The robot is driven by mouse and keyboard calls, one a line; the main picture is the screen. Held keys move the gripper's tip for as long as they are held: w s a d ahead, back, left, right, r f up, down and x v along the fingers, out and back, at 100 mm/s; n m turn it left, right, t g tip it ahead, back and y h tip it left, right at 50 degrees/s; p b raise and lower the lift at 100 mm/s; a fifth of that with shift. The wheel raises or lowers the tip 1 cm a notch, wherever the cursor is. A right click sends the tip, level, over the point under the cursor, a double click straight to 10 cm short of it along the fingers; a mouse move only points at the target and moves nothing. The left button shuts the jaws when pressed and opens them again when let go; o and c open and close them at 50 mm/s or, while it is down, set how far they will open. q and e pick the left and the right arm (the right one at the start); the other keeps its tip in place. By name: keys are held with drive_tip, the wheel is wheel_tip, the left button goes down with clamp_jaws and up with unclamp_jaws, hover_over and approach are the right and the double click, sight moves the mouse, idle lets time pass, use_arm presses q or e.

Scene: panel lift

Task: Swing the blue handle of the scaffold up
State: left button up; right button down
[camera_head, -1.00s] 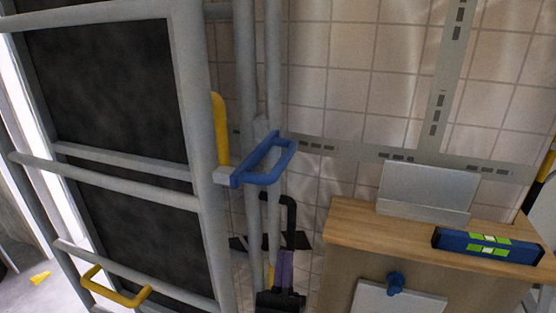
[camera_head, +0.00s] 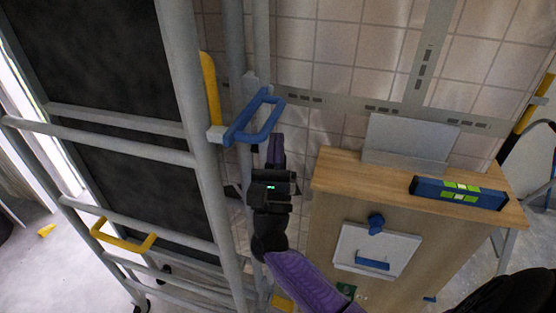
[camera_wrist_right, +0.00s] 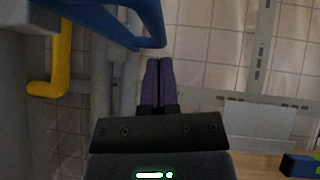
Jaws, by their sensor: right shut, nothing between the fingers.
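The blue handle (camera_head: 254,119) is a loop on the side of the grey scaffold (camera_head: 186,85), sticking out to the right of its upright. My right gripper (camera_head: 275,140) is just below and in front of the handle in the head view, its purple fingers pointing up. The fingers are together and hold nothing. In the right wrist view the blue handle (camera_wrist_right: 128,22) is at the top, and the closed purple fingertips (camera_wrist_right: 158,62) are right below its lower end. I cannot tell whether they touch it. My left gripper does not show.
A yellow bar (camera_head: 211,90) stands beside the handle's mount, and a yellow handle (camera_head: 122,240) is lower left on the scaffold. A wooden cabinet (camera_head: 335,172) at right carries a blue level (camera_head: 459,193) and a grey plate (camera_head: 408,140). A tiled wall is behind.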

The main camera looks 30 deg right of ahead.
sight(274, 122)
drive_tip(key=shift+w+a+r, duration=0.1)
drive_tip(key=shift+r, duration=0.55)
wheel_tip(274, 122, up, 7)
drive_tip(key=g+y+p, duration=0.1)
drive_tip(key=g+p, duration=0.1)
drive_tip(key=p, duration=0.4)
drive_tip(key=m+g+p, duration=0.1)
drive_tip(key=g+p, duration=0.1)
drive_tip(key=p, duration=0.3)
drive_tip(key=shift+a+f+y+p, duration=0.1)
drive_tip(key=shift+f+y+p, duration=0.05)
drive_tip(key=shift+y+p, duration=0.25)
drive_tip(key=r, duration=0.1)
drive_tip(key=d+r+p, duration=0.1)
drive_tip(key=w+r, duration=0.1)
drive_tip(key=r, duration=0.1)
drive_tip(key=shift+w+d+p, duration=0.1)
drive_tip(key=shift+d+p, duration=0.2)
drive_tip(key=shift+p, duration=0.1)
drive_tip(key=w+d+r, duration=0.4)
drive_tip(key=d+r, duration=0.1)
drive_tip(key=shift+w+d, duration=0.15)
drive_tip(key=shift+w, duration=0.1)
